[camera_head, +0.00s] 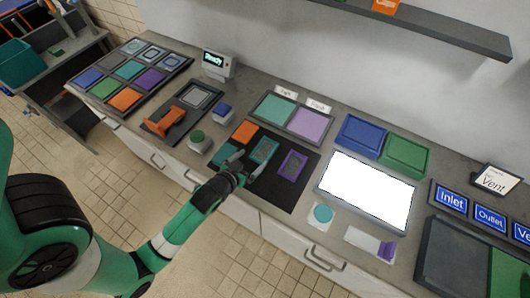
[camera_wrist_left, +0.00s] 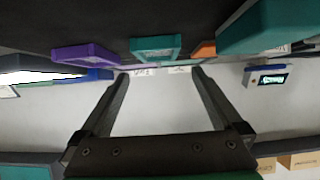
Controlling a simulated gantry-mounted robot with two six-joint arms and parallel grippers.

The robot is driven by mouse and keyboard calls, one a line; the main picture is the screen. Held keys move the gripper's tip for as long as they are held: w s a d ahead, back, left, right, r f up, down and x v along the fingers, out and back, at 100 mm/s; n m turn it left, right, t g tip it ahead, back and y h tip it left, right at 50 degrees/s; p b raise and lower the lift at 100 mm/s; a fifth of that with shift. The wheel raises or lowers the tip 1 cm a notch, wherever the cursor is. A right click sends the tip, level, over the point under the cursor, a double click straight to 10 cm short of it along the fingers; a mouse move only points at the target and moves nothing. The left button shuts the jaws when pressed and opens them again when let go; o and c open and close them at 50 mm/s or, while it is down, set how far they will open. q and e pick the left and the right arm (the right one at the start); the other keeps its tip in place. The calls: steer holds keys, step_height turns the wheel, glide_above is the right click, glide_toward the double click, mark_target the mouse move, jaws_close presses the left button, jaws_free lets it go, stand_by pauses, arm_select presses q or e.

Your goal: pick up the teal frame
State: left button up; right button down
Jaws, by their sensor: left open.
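A teal frame (camera_head: 263,150) lies on the black mat (camera_head: 268,194), between a purple frame (camera_head: 292,165) and an orange piece (camera_head: 244,131). Another teal piece (camera_head: 228,154) is at the mat's left end. My left gripper (camera_head: 246,167) is just in front of the teal frame, open and empty, and hides a little of the mat. In the left wrist view, the teal frame (camera_wrist_left: 155,48) shows beyond the open fingertips (camera_wrist_left: 160,72), roughly in line with the gap between them. I cannot tell whether any finger touches it. My right gripper is not in view.
A bright white panel (camera_head: 366,190) stands right of the mat. A green button (camera_head: 197,138) and an orange handle (camera_head: 165,121) are on the left. Teal and lilac trays (camera_head: 309,123) sit behind the mat. The mat's front right part is bare.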

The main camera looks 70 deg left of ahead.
mark_target(265, 149)
arm_select(q)
steer(key=x, duration=0.3)
steer(key=shift+r, duration=0.1)
steer(key=b+x, duration=0.2)
steer(key=x, duration=0.2)
steer(key=shift+w+f, duration=0.15)
steer(key=shift+f, duration=0.1)
steer(key=shift+w+a+f, duration=0.15)
steer(key=shift+w+a, duration=0.05)
steer(key=shift+w, duration=0.15)
steer(key=shift+c, duration=0.2)
steer(key=c, duration=1.1)
